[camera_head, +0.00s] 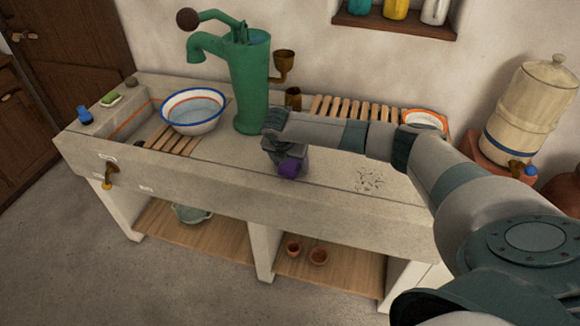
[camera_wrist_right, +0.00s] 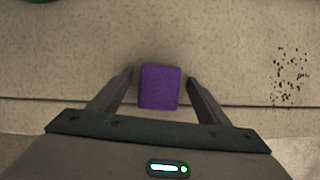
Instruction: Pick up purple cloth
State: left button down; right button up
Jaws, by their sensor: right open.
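The purple cloth (camera_wrist_right: 159,86) is a small folded block on the stone counter (camera_head: 330,190). In the right wrist view it lies between the two fingers of my right gripper (camera_wrist_right: 160,84), with a gap on each side. The gripper is open. In the head view my right gripper (camera_head: 288,168) points down over the counter's front part, and the purple cloth (camera_head: 289,168) shows partly beneath it. The rest of the cloth is hidden by the gripper there. My left gripper is not in view.
A green hand pump (camera_head: 250,85) stands just behind my right gripper. A white basin (camera_head: 193,110) with a blue rim is to its left. A slatted wooden rack (camera_head: 350,108) lies behind my arm. Dark specks (camera_head: 370,180) mark the counter to the right.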

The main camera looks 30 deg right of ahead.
aim_at(291, 162)
jog(key=c, duration=1.1)
jog(key=shift+c, duration=0.2)
